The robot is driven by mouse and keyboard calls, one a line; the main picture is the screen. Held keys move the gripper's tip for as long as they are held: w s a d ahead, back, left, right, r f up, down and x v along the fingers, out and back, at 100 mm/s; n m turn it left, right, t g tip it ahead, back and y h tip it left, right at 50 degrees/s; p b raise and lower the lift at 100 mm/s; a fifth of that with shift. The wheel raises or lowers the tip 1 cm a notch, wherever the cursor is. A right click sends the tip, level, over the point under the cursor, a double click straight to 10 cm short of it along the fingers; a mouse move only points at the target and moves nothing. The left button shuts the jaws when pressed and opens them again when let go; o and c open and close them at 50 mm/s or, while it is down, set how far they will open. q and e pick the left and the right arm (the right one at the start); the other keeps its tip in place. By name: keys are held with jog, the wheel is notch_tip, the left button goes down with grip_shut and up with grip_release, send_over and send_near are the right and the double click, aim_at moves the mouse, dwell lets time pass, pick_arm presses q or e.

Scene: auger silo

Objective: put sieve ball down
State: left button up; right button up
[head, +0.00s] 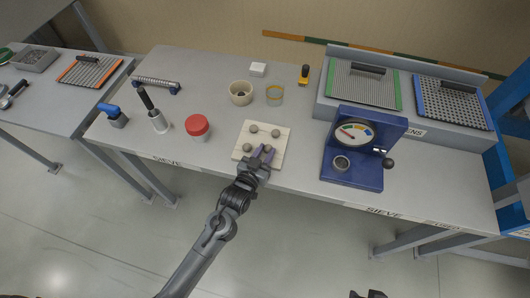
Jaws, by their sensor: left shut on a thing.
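A pale square board (263,139) lies on the table near its front edge, with several small grey-brown balls on it. Balls show at its back left (253,128), back right (276,133) and front left (247,147). My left gripper (264,154) reaches over the board's front right part and is shut on a sieve ball (267,148). The ball is at or just above the board; I cannot tell whether it touches. The fingers hide part of it. Only a dark tip of my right gripper (368,294) shows at the bottom edge, far from the board.
A red-lidded jar (197,126) stands left of the board. A beige bowl (240,92) and a clear yellowish cup (274,95) stand behind it. A blue gauge device (352,170) stands to the right. Sieve trays (363,87) sit at the back right.

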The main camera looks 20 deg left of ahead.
pick_arm(q)
jog(key=o, duration=1)
jog(key=shift+f, duration=0.1)
jog(key=shift+r, duration=0.2)
jog(key=s+g, duration=0.2)
jog(key=s, duration=0.4)
jog(key=s+a+f+g+p, duration=0.1)
jog(key=s+g, duration=0.1)
jog(key=s, duration=0.4)
jog(key=s+a+m+g, duration=0.1)
jog(key=s+g, duration=0.2)
jog(key=s, duration=0.4)
jog(key=shift+s+f, duration=0.1)
jog(key=shift+f, duration=0.05)
jog(key=shift+o, duration=0.6)
jog(key=s+a+g, duration=0.2)
jog(key=s+g, duration=0.3)
jog(key=s, duration=0.5)
jog(key=shift+a+r+g+y, duration=0.15)
jog(key=shift+r+g+y, duration=0.15)
